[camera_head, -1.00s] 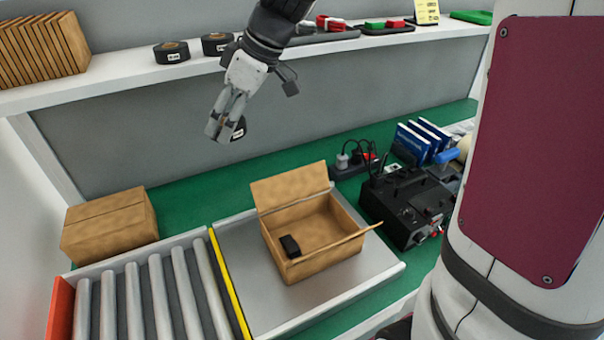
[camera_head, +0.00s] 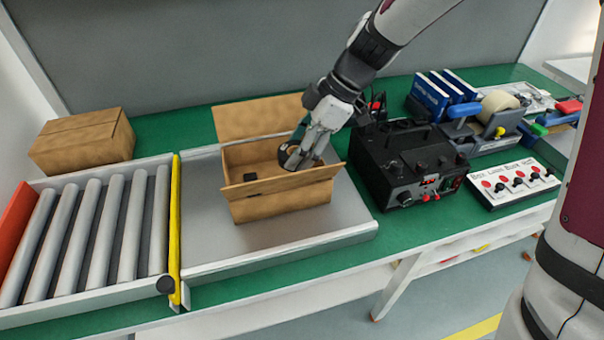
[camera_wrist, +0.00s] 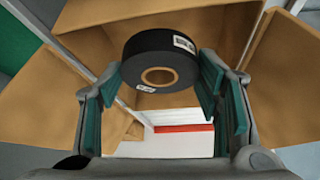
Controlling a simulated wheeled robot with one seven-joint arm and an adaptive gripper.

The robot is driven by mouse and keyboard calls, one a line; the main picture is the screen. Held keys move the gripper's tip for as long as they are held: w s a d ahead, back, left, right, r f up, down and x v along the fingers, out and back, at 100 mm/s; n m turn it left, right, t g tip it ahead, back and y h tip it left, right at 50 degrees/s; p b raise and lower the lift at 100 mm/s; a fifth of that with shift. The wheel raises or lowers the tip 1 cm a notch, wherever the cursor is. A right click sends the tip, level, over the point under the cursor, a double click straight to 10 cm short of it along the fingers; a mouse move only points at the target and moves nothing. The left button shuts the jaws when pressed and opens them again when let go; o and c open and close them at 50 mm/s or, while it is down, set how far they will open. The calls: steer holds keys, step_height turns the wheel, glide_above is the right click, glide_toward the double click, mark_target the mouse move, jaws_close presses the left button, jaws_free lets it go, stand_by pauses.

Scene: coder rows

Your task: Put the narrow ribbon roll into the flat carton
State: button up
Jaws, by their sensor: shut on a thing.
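The open cardboard carton (camera_head: 280,203) stands on the grey plate with its flaps spread outward. My gripper (camera_head: 300,160) is over the right part of its opening, pointing down, with its tips at about rim level. It is shut on a black ribbon roll (camera_head: 285,151), partly hidden by the fingers. In the wrist view the roll (camera_wrist: 152,62) shows its brown core and small white labels, between the teal pads of my gripper (camera_wrist: 162,80). The carton's brown walls (camera_wrist: 95,65) surround it. I cannot tell whether the roll touches the carton.
A black device (camera_head: 408,165) stands close to the right. A roller conveyor (camera_head: 95,230) and a closed box (camera_head: 85,140) are at left. A tape dispenser (camera_head: 490,112) and a switch panel (camera_head: 515,183) are farther right.

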steer(key=shift+a+f+b, duration=0.1)
steer(key=shift+f+b, duration=0.3)
steer(key=shift+f, duration=2.5)
steer(key=shift+f, duration=0.15)
steer(key=o, duration=1.2)
steer(key=shift+r, duration=0.3)
steer(key=p+v, duration=0.1)
steer(key=v, duration=1)
steer(key=shift+d+r+p, duration=0.25)
steer(key=shift+r+p, duration=0.1)
